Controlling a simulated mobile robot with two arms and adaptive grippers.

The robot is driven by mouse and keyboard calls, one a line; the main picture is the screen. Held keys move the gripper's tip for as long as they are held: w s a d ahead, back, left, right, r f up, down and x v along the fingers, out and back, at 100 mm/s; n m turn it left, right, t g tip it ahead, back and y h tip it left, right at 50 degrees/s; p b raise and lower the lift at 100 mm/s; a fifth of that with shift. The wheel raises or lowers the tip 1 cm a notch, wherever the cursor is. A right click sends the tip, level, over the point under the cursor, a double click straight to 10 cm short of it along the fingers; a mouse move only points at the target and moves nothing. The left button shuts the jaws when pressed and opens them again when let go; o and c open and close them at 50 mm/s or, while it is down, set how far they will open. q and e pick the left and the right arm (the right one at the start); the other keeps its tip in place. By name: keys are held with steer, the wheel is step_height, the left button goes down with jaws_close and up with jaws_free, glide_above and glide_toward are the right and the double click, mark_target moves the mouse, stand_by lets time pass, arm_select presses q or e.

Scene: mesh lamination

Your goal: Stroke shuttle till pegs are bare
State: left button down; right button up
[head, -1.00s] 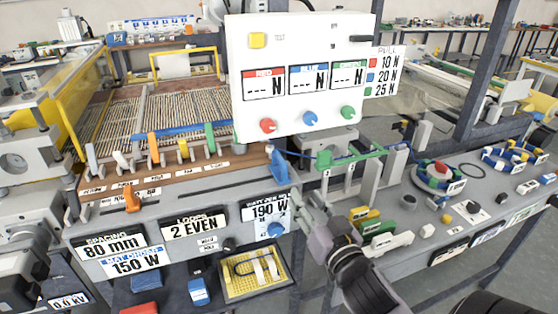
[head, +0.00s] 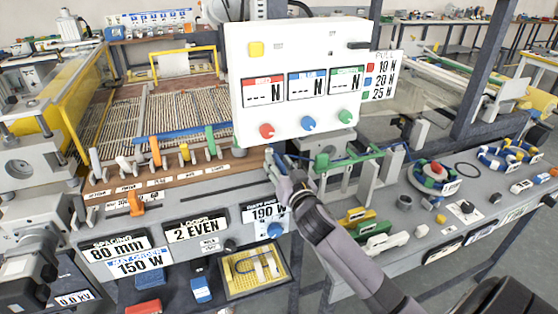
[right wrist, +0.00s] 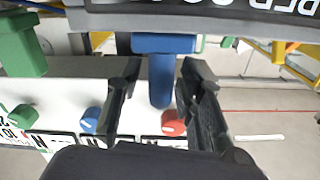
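A blue upright handle (head: 270,160) stands at the right end of the slotted console front. My right gripper (head: 283,172) is at this handle and partly hides it. In the right wrist view the blue handle (right wrist: 160,75) hangs between the two spread fingers (right wrist: 157,95), with a gap on both sides. A green bar (head: 350,158) with pale upright posts stands just right of the gripper; a green block (right wrist: 20,45) shows at left in the wrist view. I cannot tell any pegs or their load clearly. My left gripper is not in view.
A white control box (head: 300,80) with red, blue and green knobs stands just above my right gripper. A row of coloured levers (head: 155,150) lines the console. A yellow tray (head: 255,270) sits below. Green and yellow blocks (head: 375,235) lie on the right bench.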

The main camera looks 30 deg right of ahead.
steer(key=shift+w, duration=0.2)
jaws_close()
stand_by(0.4)
stand_by(0.4)
